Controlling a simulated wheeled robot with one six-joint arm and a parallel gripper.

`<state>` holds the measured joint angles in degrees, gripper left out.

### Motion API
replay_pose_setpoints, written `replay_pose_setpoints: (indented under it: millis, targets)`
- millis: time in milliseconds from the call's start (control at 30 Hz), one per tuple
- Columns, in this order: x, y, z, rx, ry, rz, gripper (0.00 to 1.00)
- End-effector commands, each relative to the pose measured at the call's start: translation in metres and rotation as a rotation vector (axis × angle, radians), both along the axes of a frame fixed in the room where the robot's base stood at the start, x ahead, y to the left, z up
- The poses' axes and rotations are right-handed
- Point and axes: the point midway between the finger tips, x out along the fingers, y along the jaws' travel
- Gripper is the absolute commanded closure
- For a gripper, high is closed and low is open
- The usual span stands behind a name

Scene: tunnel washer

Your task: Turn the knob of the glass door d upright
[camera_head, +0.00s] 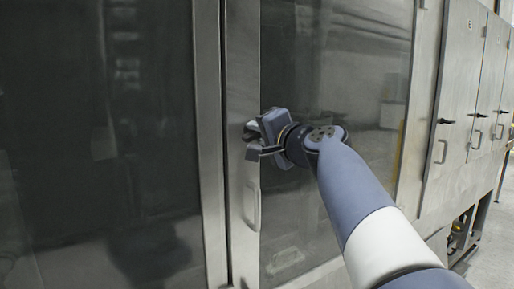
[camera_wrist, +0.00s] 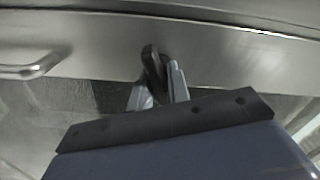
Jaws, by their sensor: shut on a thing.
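The glass door (camera_head: 330,75) with its metal frame stands in front of me. Its dark knob (camera_head: 249,130) sits on the metal frame strip, above a pale bar handle (camera_head: 252,207). My gripper (camera_head: 256,141) is at the knob, its fingers on either side of it. In the wrist view the dark knob (camera_wrist: 152,62) shows between the two grey fingertips of my gripper (camera_wrist: 160,80), which are shut on it. The fingers and gripper body hide part of the knob, and its exact angle is hard to tell.
Another dark glass panel (camera_head: 100,140) lies to the left. Metal cabinet doors (camera_head: 463,85) with black knobs and bar handles stand to the right. The bar handle also shows in the wrist view (camera_wrist: 35,68), beside the gripper. Some floor is clear at the lower right.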

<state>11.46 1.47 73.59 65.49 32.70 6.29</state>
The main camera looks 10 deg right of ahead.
Motion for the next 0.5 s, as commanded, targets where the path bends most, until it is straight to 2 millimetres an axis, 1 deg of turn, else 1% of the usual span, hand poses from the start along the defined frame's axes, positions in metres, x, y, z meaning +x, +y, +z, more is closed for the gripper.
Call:
replay_pose_setpoints:
  millis: [33,500]
  targets:
    - [0.0003,-0.0001,-0.0073,-0.044,-0.015,0.000,1.00]
    - [0.0005,-0.0001,-0.0062,-0.469,-0.152,0.000,1.00]
